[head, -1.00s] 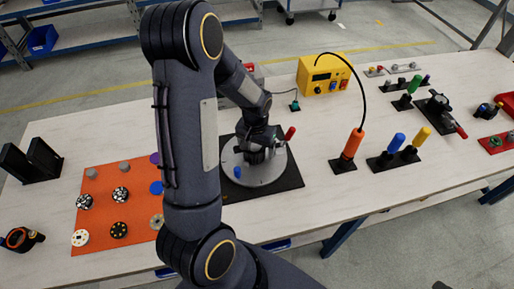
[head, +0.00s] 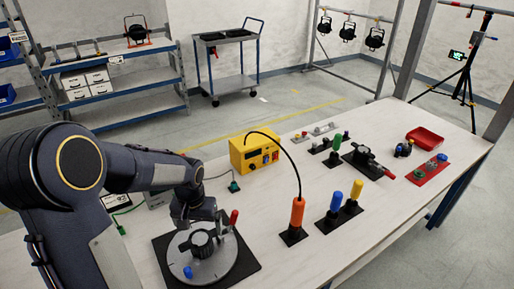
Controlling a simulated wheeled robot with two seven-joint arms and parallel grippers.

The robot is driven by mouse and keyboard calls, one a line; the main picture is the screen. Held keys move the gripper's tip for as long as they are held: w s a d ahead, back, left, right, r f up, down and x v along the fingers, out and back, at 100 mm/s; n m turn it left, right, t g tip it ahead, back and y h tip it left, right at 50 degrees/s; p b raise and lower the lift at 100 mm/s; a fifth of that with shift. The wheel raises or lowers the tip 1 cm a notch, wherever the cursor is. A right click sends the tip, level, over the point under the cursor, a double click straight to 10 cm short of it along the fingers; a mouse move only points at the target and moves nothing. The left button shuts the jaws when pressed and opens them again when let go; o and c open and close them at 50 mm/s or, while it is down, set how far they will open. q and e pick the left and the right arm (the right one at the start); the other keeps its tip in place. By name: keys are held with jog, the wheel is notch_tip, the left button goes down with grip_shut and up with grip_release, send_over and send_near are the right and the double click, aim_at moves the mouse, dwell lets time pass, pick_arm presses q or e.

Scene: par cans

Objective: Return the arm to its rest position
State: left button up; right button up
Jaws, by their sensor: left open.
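My left arm comes in from the left. Its gripper (head: 197,222) points down, open, just over the dark part (head: 202,244) at the middle of a round grey plate (head: 222,262). Whether the fingers touch that part I cannot tell, as the wrist hides much of it. The plate lies on a black square base (head: 246,272), with a blue knob (head: 188,271) and a red-handled lever (head: 234,217) at its edge. My right gripper is out of view.
A yellow box (head: 254,153) is behind the plate, cabled to an orange tool (head: 297,212). Blue (head: 336,201) and yellow (head: 356,189) handles stand to its right. A red tray (head: 425,138) lies farther right. The table's front right is clear.

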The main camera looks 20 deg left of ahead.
pick_arm(q)
jog(key=shift+r, duration=0.1)
jog(key=s+d+r+t+h, duration=0.2)
jog(key=s+d+r, duration=0.3)
jog(key=s, duration=0.3)
jog(key=s+d+r+m+t+h, duration=0.1)
jog(key=s+d+r+t, duration=0.2)
jog(key=s+d+r, duration=0.3)
jog(key=shift+s+d+r+h, duration=0.25)
jog(key=shift+s+d+h, duration=0.25)
jog(key=shift+s, duration=0.65)
